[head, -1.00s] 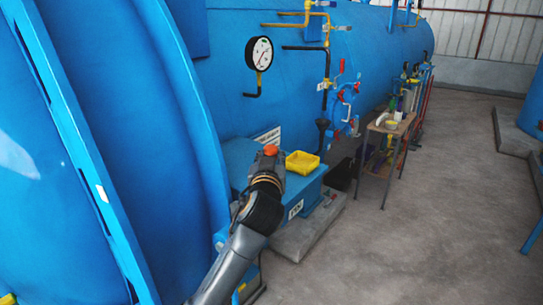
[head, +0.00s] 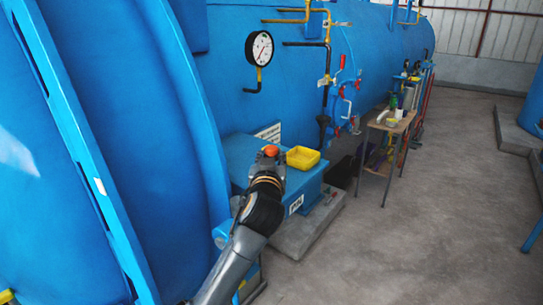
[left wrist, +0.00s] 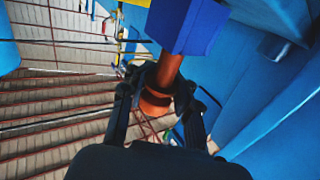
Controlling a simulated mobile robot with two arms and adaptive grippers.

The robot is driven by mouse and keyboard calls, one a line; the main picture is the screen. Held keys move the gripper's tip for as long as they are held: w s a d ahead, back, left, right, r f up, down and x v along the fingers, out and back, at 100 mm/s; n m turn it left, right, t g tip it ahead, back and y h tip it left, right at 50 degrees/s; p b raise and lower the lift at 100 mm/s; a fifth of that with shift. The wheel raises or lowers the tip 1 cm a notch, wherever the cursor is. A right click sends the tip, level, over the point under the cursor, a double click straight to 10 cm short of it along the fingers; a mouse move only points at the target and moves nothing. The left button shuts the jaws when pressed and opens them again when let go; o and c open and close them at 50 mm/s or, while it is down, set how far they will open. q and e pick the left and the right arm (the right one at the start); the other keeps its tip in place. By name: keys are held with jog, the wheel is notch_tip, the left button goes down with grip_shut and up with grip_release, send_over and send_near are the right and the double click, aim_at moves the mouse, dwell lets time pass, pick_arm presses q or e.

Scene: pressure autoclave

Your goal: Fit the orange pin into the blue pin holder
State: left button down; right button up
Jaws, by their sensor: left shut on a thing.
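The orange pin (left wrist: 170,66) is held between the fingers of my left gripper (left wrist: 163,84) in the left wrist view. Its wider orange head (left wrist: 155,101) is near the gripper palm. The far end of the pin meets the dark blue block (left wrist: 188,25), which looks like the pin holder; whether the pin is inside it or only in front of it cannot be told. In the head view an orange end (head: 271,150) of the pin shows at the tip of my left gripper (head: 269,159), over the blue box (head: 307,190) labelled PIN. My right gripper is not in view.
The large blue autoclave (head: 235,75) stands behind, with pipes and a gauge (head: 259,48). A small table (head: 388,122) with items stands farther right.

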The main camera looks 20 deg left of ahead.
pick_arm(q)
jog(key=shift+f+b, duration=1.1)
jog(key=shift+f, duration=0.4)
jog(key=c, duration=0.9)
grip_release()
jog(key=shift+s, duration=0.1)
jog(key=v, duration=1.2)
jog(key=shift+r, duration=0.1)
